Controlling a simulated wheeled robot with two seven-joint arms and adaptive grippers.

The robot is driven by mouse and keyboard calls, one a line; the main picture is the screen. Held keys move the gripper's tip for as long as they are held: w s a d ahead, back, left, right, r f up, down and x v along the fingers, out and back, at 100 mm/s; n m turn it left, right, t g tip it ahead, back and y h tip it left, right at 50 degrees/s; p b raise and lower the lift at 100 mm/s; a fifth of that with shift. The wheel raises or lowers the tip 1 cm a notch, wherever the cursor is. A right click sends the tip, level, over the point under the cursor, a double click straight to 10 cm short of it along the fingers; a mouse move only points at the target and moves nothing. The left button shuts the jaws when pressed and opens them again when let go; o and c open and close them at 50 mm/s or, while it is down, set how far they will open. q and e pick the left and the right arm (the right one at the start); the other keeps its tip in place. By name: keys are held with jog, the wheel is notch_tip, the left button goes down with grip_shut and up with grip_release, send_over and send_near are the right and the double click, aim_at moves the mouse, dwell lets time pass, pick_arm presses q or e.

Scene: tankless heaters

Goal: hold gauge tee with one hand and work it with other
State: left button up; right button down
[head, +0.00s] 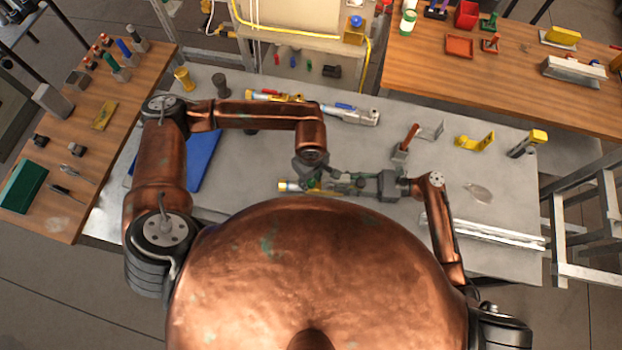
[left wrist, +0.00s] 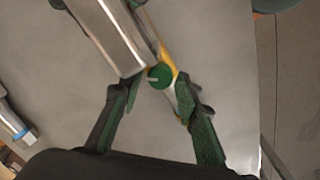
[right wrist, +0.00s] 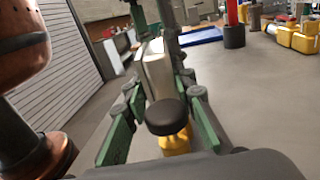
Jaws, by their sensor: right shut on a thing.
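The gauge tee (head: 291,186) is small in the head view, with a yellow end sticking out left of the grippers. In the right wrist view, its pale metal body (right wrist: 157,68) lies between the fingers of my right gripper (right wrist: 160,88), with a black round cap and yellow part near the palm. My right gripper (head: 352,183) is shut on it from the right. My left gripper (head: 312,176) is above it.
Silver valve fittings (head: 350,113) with red and blue parts lie at the back of the grey table (head: 230,205). A blue mat (head: 203,160) lies at left, and a red-handled tool (head: 407,142) and yellow bracket (head: 475,141) stand at right. Wooden benches flank the table.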

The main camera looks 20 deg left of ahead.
aim_at(311, 182)
pick_arm(q)
grip_shut()
pick_arm(e)
jog(key=shift+f, duration=0.1)
pick_arm(q)
jog(key=n, duration=0.4)
jog(key=shift+n, duration=0.3)
jog(key=shift+o, duration=1.5)
grip_release()
jog(key=shift+r, duration=0.1)
notch_tip(311, 182, up, 12)
